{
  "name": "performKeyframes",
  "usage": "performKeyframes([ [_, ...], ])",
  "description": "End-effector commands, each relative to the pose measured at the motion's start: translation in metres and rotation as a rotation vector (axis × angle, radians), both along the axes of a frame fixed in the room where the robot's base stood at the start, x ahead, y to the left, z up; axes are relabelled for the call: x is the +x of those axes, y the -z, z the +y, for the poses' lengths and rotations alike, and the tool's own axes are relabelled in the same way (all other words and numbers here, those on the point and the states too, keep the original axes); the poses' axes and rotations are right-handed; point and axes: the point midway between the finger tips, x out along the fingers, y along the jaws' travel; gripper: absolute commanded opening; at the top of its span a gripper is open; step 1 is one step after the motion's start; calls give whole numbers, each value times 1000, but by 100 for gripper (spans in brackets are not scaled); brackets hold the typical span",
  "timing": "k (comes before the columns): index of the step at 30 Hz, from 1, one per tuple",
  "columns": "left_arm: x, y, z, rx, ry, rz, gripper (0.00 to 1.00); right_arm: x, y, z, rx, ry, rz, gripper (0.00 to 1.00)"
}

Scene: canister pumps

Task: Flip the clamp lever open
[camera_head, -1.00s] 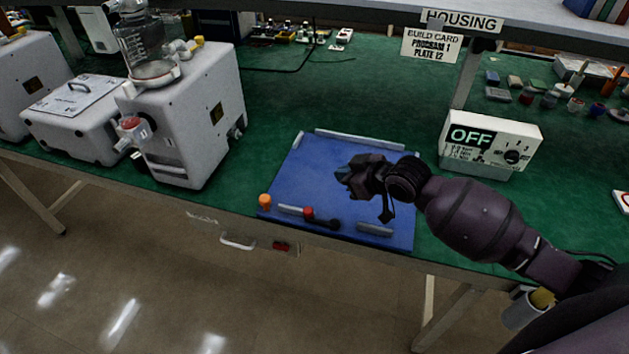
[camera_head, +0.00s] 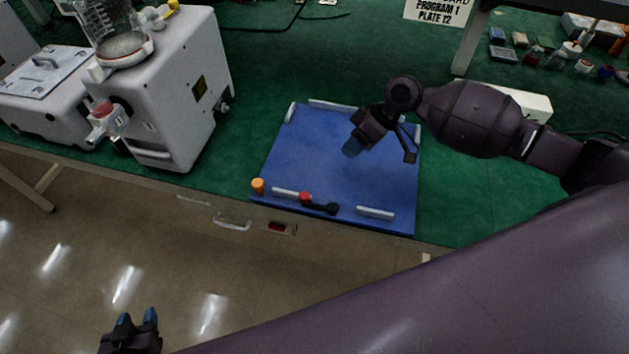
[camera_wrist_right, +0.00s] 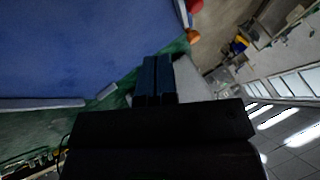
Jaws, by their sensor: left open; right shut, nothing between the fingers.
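The clamp lever (camera_head: 322,208) is black with a red part (camera_head: 305,198) at its left end. It lies along the front edge of the blue plate (camera_head: 340,175), beside an orange knob (camera_head: 258,186). My right gripper (camera_head: 352,147) is shut and empty above the middle of the plate, behind the lever and apart from it. In the right wrist view its blue fingers (camera_wrist_right: 155,62) are together; a red bit (camera_wrist_right: 193,5) and the orange knob (camera_wrist_right: 193,36) show at the top. My left gripper (camera_head: 136,318) is open and empty, low over the floor at bottom left.
White bars line the plate's edges, one at front right (camera_head: 375,212). A white pump unit (camera_head: 175,95) stands left of the plate. A white box (camera_head: 525,103) is partly hidden behind my right arm. Green bench top (camera_head: 300,60) is clear behind the plate.

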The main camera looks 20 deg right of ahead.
Motion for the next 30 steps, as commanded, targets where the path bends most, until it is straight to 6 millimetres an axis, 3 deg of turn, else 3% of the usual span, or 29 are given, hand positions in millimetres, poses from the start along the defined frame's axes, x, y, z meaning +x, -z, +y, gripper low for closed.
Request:
performKeyframes([
  [11,-2,-1,1,1,-1,3,43,1,5,4,1,1,-2,0],
  [28,-3,-4,1,2,-1,4,43,6,79,60,1,1,-1,0],
  [30,-2,-9,1,1,-1,3,43,1,79,69,1,-2,-3,0],
])
